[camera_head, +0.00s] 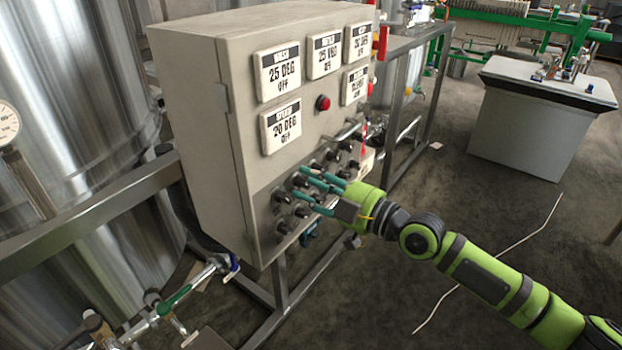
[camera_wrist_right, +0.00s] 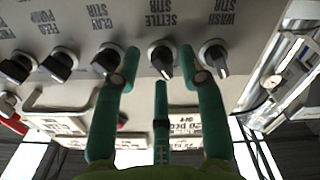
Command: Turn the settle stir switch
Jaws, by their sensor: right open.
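The settle stir switch (camera_wrist_right: 162,57) is a black knob on a pale round base, under the label "SETTLE STIR", which reads upside down in the right wrist view. My right gripper (camera_wrist_right: 158,62) is open, with two teal fingers on either side of this knob and a third finger below it. Whether any finger touches the knob cannot be told. In the head view my right gripper (camera_head: 305,187) reaches in from the right to the lower panel of the grey control cabinet (camera_head: 190,95); the fingers partly cover the knobs there. My left gripper is not in view.
The wash stir knob (camera_wrist_right: 213,57) and another stir knob (camera_wrist_right: 108,60) sit close on either side. More knobs line the panel. A red button (camera_head: 323,103) and several display plates are above. A steel tank (camera_head: 80,90) stands left; open floor (camera_head: 450,220) lies right.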

